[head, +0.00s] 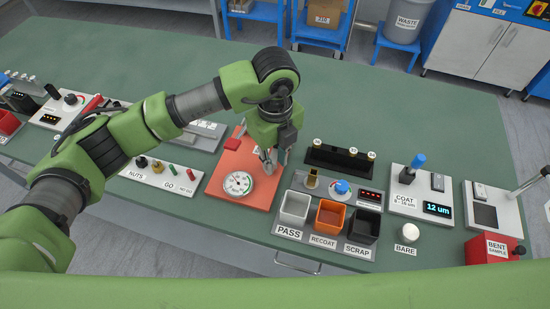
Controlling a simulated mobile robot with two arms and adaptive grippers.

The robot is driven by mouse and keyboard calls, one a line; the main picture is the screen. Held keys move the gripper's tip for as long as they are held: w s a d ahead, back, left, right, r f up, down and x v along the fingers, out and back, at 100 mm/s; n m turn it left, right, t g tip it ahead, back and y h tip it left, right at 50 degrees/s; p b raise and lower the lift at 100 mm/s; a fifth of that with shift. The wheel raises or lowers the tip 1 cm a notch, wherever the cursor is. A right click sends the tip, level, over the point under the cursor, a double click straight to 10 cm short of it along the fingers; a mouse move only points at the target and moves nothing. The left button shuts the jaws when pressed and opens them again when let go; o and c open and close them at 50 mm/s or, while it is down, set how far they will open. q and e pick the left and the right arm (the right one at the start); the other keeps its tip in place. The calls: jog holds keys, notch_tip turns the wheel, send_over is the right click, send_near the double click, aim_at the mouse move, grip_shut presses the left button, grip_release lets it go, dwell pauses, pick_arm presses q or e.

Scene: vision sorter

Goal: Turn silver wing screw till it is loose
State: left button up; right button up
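My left gripper (270,160) points down over the salmon-coloured plate (222,190), right of a round white dial (238,184). Its fingertips are close to the plate's right part. They are small here, and I cannot tell whether they are apart or shut on something. I cannot make out the silver wing screw; the gripper may hide it. A small red block (233,145) lies at the plate's upper left. My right gripper is not in view.
Right of the plate stand a white PASS bin (294,208), an orange RECOAT bin (329,217) and a black SCRAP bin (362,226). Behind them is a black rack (340,158) with several light-topped pieces. A NUTS board (157,174) lies left. The far green tabletop (400,115) is clear.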

aim_at(275, 164)
pick_arm(q)
notch_tip(275, 164, up, 12)
dwell(0.6)
dwell(0.4)
